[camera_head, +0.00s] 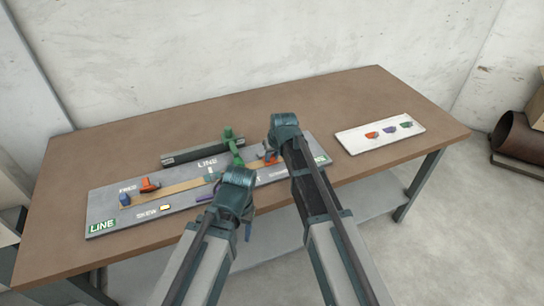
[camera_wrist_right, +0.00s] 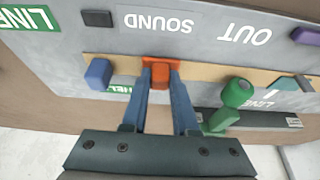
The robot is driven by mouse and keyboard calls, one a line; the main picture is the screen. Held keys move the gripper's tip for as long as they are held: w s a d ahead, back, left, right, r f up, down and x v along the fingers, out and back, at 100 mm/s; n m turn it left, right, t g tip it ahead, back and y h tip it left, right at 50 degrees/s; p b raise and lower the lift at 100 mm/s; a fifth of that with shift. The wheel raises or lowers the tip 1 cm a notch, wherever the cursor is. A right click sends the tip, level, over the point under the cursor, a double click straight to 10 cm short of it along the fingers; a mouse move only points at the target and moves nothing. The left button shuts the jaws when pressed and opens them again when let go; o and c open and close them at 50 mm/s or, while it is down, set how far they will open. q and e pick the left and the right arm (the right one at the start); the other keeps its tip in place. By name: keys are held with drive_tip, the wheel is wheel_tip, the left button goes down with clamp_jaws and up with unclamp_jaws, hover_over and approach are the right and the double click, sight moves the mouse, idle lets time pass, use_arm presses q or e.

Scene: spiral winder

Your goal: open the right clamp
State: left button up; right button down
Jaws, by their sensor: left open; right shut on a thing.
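The right clamp's orange part (camera_wrist_right: 160,72) sits on the tan strip (camera_wrist_right: 205,70) of the grey board, between my right gripper's two blue fingers (camera_wrist_right: 160,88). The fingers are shut on it. In the head view a bit of the orange part (camera_head: 270,158) shows beside my right gripper (camera_head: 283,140), which hides most of it. A blue block (camera_wrist_right: 98,73) is just left of the fingers in the wrist view. My left gripper (camera_head: 238,190) is open over the middle of the board; its fingertips are mostly hidden and I see nothing in it.
Another orange clamp (camera_head: 149,185) and blue block (camera_head: 125,200) lie at the left end. A white tray (camera_head: 348,144) holds several coloured pieces on the table's right.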

drive_tip(key=shift+w+a+r+g+h+p, duration=0.15)
drive_tip(key=shift+w+r+g+h+p, duration=0.25)
drive_tip(key=shift+g+p, duration=0.45)
drive_tip(key=shift+w+a+r+g+p, duration=0.1)
drive_tip(key=shift+w+r+g+p, duration=0.1)
drive_tip(key=shift+w+g+p, duration=0.35)
drive_tip(key=shift+w+a+r+g+h, duration=0.1)
drive_tip(key=shift+w+g+h, duration=0.1)
drive_tip(key=shift+g, duration=0.35)
drive_tip(key=shift+w+a+g+h, duration=0.1)
drive_tip(key=shift+g+h, duration=0.1)
drive_tip(key=shift+g, duration=0.35)
drive_tip(key=shift+w+r+g+h, duration=0.1)
drive_tip(key=shift+g+h, duration=0.2)
drive_tip(key=shift+g, duration=0.4)
drive_tip(key=c, duration=0.7)
unclamp_jaws()
drive_tip(key=shift+r, duration=0.1)
